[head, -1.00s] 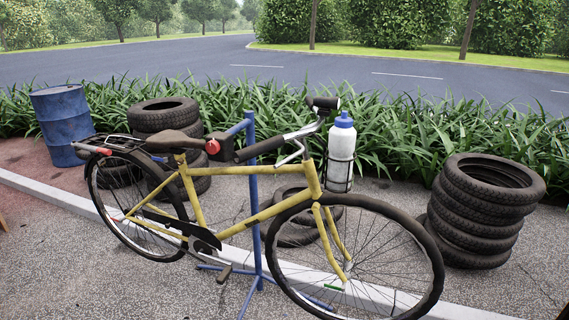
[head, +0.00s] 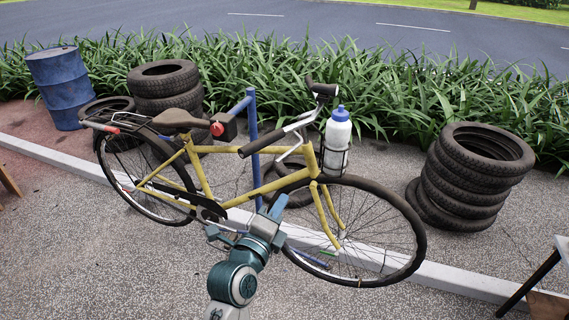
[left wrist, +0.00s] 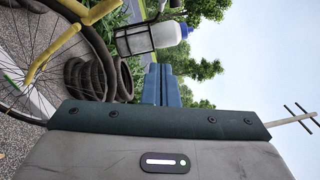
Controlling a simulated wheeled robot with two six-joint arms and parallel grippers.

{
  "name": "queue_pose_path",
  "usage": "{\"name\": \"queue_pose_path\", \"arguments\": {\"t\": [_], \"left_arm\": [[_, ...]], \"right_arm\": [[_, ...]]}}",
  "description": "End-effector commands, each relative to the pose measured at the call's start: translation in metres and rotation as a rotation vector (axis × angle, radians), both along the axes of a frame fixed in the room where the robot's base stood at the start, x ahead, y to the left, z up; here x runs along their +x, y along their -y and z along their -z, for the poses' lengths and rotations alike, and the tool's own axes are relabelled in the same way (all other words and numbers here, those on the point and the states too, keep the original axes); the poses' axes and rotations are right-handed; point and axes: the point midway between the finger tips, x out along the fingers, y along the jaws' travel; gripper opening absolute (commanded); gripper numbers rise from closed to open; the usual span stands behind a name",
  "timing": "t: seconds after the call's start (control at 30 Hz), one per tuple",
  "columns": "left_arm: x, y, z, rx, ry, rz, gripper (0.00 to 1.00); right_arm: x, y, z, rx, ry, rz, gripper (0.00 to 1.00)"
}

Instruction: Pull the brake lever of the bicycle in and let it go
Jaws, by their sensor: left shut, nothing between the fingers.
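The yellow bicycle (head: 236,200) is held upright against a blue stand. Its handlebar (head: 298,124) has a dark grip (head: 262,143) on the near side and another at the far end. I cannot make out the brake lever clearly near the grips. My left gripper (head: 278,207) is shut and empty, in front of the frame and below the near grip, apart from the handlebar. In the left wrist view its blue fingers (left wrist: 160,84) are together, with part of the bicycle (left wrist: 60,40) to the left. My right gripper is not in view.
A white bottle (head: 338,129) with a blue cap sits in a cage at the front of the bicycle. The blue stand (head: 253,140) rises behind the frame. Tyre stacks (head: 462,185) and a blue barrel (head: 61,88) stand at the sides. The near pavement is open.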

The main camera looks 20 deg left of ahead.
Motion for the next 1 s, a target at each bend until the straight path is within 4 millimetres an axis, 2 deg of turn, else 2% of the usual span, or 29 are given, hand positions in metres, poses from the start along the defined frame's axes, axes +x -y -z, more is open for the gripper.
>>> {"name": "queue_pose_path", "arguments": {"t": [0.37, 0.57, 0.87, 1.0], "left_arm": [[0.006, 0.001, -0.001, 0.0, -0.002, 0.0, 0.0], [0.037, 0.004, -0.007, 0.001, -0.002, 0.001, 0.0], [0.099, 0.01, -0.011, 0.001, -0.003, 0.001, 0.0], [0.106, -0.006, -0.015, 0.004, -0.004, 0.001, 0.0]], "right_arm": [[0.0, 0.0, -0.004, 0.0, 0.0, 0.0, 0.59], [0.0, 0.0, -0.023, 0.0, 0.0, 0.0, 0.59], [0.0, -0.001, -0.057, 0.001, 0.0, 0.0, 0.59], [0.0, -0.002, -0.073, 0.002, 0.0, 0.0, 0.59]]}}
